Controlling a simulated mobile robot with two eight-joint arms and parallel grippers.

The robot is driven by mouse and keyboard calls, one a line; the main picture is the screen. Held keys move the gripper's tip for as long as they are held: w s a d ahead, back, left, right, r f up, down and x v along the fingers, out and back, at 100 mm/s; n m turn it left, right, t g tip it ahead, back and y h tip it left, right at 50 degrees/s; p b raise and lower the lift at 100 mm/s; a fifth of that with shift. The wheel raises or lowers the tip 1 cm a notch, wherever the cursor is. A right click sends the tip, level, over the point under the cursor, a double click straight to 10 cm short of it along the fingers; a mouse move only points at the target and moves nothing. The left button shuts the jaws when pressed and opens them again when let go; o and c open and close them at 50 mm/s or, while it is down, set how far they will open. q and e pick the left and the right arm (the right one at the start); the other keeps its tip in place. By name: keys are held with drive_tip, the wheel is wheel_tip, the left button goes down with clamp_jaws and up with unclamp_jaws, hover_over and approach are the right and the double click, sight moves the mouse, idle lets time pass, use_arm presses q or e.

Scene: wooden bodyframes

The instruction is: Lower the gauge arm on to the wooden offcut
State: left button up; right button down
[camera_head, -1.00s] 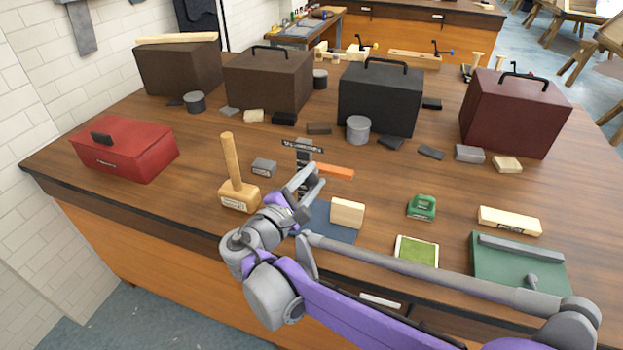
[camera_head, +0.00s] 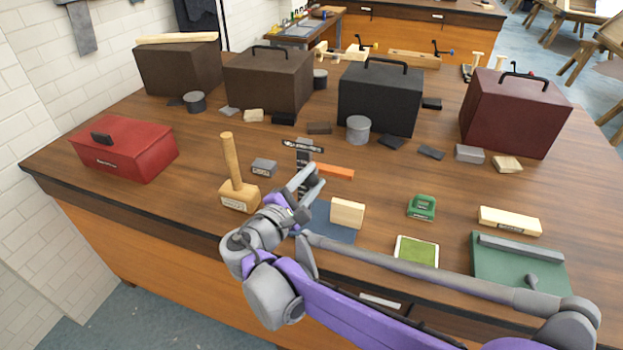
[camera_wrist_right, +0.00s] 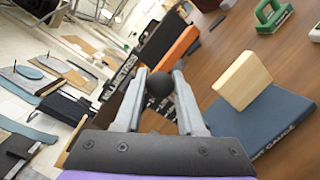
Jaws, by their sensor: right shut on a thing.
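The gauge has a dark blue base (camera_head: 335,234) and a dark upright column (camera_head: 303,161) with a label plate at its top. An orange gauge arm (camera_head: 336,171) reaches right from the column, apart from the offcut in the picture. The pale wooden offcut (camera_head: 347,213) stands on the blue base; it also shows in the right wrist view (camera_wrist_right: 242,80). My right gripper (camera_head: 312,176) is at the column. In the right wrist view its fingers are shut on a round black knob (camera_wrist_right: 159,83) beside the orange arm (camera_wrist_right: 180,47). My left gripper is not in view.
A wooden mallet (camera_head: 239,192) stands left of my right gripper, near a small grey block (camera_head: 264,167). A green-topped pad (camera_head: 416,251), a green tool (camera_head: 422,207) and a green board (camera_head: 519,269) lie to the right. Toolboxes (camera_head: 380,97) line the back.

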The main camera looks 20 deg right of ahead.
wheel_tip(320, 180, down, 9)
drive_tip(key=b, duration=0.5)
drive_tip(key=shift+r, duration=0.3)
drive_tip(key=c, duration=0.5)
unclamp_jaws()
drive_tip(key=v, duration=1.1)
